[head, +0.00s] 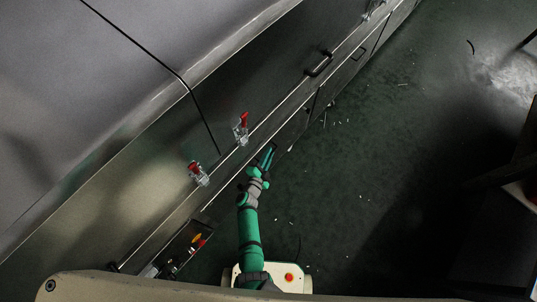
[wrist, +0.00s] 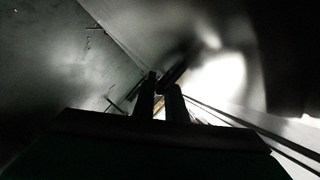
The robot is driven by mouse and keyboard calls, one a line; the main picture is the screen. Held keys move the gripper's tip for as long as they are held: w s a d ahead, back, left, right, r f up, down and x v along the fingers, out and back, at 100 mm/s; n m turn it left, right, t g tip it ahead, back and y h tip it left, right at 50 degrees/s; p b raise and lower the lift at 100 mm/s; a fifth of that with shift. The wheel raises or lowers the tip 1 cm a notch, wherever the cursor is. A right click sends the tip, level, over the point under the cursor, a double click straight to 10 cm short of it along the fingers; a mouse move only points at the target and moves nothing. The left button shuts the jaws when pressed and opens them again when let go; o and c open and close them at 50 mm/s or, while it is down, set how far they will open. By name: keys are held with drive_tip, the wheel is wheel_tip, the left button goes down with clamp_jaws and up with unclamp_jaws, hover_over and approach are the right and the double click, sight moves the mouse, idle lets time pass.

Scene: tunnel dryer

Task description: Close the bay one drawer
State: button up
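A drawer-like dark box (head: 170,262) with small orange and red items juts from the machine's lower side, left of my arm; I cannot tell for sure that it is the bay one drawer or how far out it stands. My gripper (head: 267,157) is beside the machine's lower front, farther along from that box. Its two fingers (wrist: 161,97) show a gap between them in the wrist view. A dark bar (wrist: 174,73), perhaps a handle, shows close to the fingertips. I cannot tell whether it touches them.
The long metal machine (head: 130,195) runs diagonally at left, with two red-handled clear latches (head: 241,129) and (head: 199,174) and a dark handle (head: 319,64). The dark green floor (head: 380,170) at right is mostly free, with small scraps.

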drive_tip(key=shift+r, duration=0.1)
drive_tip(key=shift+s+a, duration=0.1)
drive_tip(key=shift+a, duration=0.05)
idle(0.5)
drive_tip(key=v, duration=1)
drive_tip(key=shift+s, duration=0.4)
